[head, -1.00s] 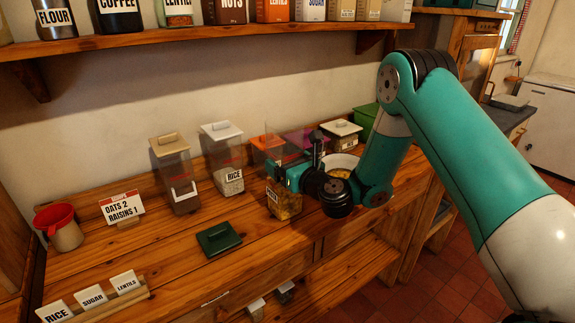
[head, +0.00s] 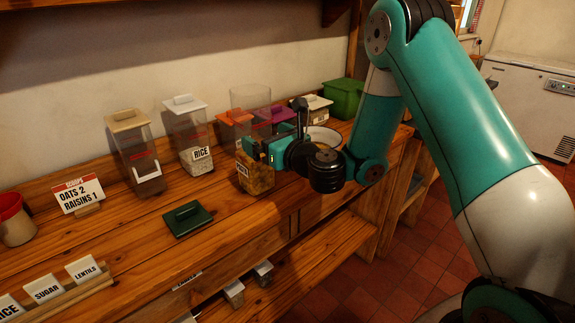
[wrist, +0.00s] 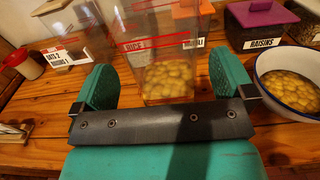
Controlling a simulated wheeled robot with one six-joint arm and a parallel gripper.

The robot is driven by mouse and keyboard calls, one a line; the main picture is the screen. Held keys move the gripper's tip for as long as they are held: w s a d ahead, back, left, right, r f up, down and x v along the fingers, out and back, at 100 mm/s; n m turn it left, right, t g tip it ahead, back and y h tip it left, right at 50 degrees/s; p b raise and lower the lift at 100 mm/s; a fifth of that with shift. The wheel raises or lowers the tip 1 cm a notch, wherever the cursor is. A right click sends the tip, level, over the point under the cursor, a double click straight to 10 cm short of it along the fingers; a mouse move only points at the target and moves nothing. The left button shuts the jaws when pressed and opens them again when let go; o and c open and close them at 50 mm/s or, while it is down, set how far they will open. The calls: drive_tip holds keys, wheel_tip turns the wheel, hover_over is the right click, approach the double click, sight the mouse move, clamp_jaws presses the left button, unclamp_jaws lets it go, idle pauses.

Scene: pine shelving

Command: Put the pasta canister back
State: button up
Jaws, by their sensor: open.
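The pasta canister (head: 256,181) is clear, with yellow pieces in its lower part, and stands upright on the wooden counter. It also shows in the wrist view (wrist: 168,80), between the two green fingers. My gripper (head: 262,153) is open around it; in the wrist view the fingers (wrist: 163,82) stand to either side with gaps visible. No lid shows on the canister, though its top edge is hard to make out. A dark green lid (head: 188,218) lies flat on the counter to its left.
A rice canister (head: 192,140) and a tan-lidded canister (head: 133,150) stand to the left at the back. Orange-lidded (head: 235,118) and purple-lidded (wrist: 262,14) containers are behind. A white bowl of yellow pieces (wrist: 272,85) is close on the right.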

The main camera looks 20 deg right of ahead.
drive_tip(key=b+v, duration=0.7)
drive_tip(key=s+a+n+g+y, duration=0.7)
drive_tip(key=s+a+n+g, duration=0.45)
drive_tip(key=n, duration=1.05)
drive_tip(key=s+d+f+n+g+h, duration=0.2)
drive_tip(key=s+n+g+h, duration=0.3)
drive_tip(key=s+n, duration=1.1)
drive_tip(key=d+n+h, duration=0.1)
drive_tip(key=h, duration=0.2)
drive_tip(key=shift+d+f+n+g+p, duration=0.15)
drive_tip(key=shift+f+n+g+p, duration=0.05)
drive_tip(key=shift+n+g+p, duration=0.15)
